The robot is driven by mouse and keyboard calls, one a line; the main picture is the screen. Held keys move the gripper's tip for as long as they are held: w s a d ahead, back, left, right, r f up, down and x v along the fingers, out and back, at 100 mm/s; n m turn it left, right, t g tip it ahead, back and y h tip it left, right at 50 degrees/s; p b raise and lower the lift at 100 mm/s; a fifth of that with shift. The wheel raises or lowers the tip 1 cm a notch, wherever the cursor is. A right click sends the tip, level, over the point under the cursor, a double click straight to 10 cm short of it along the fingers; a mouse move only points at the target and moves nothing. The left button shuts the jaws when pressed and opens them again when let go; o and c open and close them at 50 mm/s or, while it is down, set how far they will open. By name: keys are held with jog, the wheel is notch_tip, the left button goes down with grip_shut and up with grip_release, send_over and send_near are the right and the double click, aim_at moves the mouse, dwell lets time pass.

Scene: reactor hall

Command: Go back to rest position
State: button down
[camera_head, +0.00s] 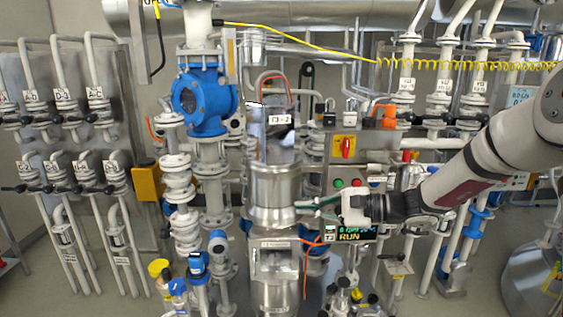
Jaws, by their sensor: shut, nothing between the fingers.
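My gripper (304,204) is at the end of my arm, which reaches in from the right edge. Its thin, greenish fingers are close together and point left, with nothing seen between them. The fingertips are in front of or beside the right side of the steel cylindrical vessel (275,188) in the middle. I cannot tell whether they touch it. My gripper's body hides part of the panel and pipes behind it.
A control panel (345,160) with a red and yellow switch stands behind my gripper. A display reading RUN (350,234) is just below. A blue valve (203,100) and a yellow box (148,183) are to the left. Pipes crowd both sides. A rounded metal vessel (530,280) stands at lower right.

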jog(key=s+r+n+g+h, duration=0.2)
jog(key=s+n+g+h, duration=0.35)
jog(key=s, duration=1.05)
jog(key=s+d+r+n+t+h, duration=0.4)
jog(key=s+d+h, duration=0.6)
jog(key=s, duration=0.5)
jog(key=shift+s+d+n+t, duration=0.15)
jog(key=shift+d+n+t, duration=0.8)
jog(key=shift+d+t, duration=0.25)
